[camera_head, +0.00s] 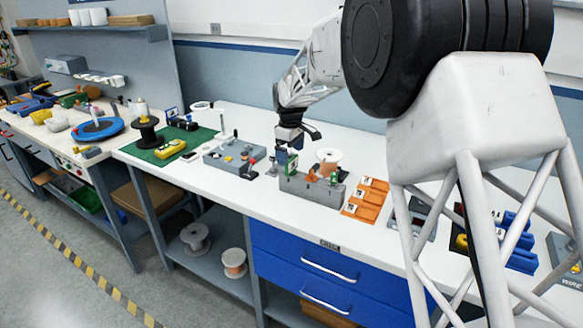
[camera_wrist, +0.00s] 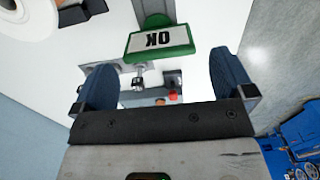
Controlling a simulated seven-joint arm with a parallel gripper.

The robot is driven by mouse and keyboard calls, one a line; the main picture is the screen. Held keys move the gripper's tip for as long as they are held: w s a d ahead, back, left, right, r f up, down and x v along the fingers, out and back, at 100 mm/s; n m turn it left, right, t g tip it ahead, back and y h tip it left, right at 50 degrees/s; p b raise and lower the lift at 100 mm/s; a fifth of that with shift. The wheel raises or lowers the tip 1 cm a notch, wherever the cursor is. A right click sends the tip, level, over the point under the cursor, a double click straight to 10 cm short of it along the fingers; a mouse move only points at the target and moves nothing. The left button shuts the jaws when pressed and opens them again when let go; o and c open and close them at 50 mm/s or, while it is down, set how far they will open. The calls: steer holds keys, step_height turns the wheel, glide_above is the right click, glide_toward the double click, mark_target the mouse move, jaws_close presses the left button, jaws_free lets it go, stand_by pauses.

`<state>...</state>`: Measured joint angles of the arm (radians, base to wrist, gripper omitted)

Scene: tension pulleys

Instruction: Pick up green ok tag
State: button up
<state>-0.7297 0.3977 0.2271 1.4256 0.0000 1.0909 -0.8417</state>
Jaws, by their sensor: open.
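The green OK tag (camera_wrist: 160,43) shows in the wrist view as a green-framed plate with a pale face and upside-down dark "OK" lettering. A green rounded part shows just above it. My gripper (camera_wrist: 160,60) is open, with one blue finger to either side of the tag and visible gaps at both sides. Nothing is held. I cannot tell whether the tag is fully between the fingertips in depth. In the head view my gripper (camera_head: 287,150) is low over the grey box on the bench, and a green piece (camera_head: 292,164) shows just below it, too small to read.
The grey box (camera_head: 310,192) stands on the white bench, with a pale spool (camera_head: 329,157) behind it. Orange trays (camera_head: 366,197) lie to its right. A grey fixture (camera_head: 232,156) and a green mat (camera_head: 150,154) lie to the left. Some bare bench lies in front.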

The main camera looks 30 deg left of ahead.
mark_target(290, 165)
steer(key=shift+f, duration=0.45)
steer(key=shift+f, duration=2.6)
steer(key=shift+c, duration=0.2)
steer(key=c, duration=0.8)
steer(key=shift+o, duration=0.2)
steer(key=shift+r, duration=0.25)
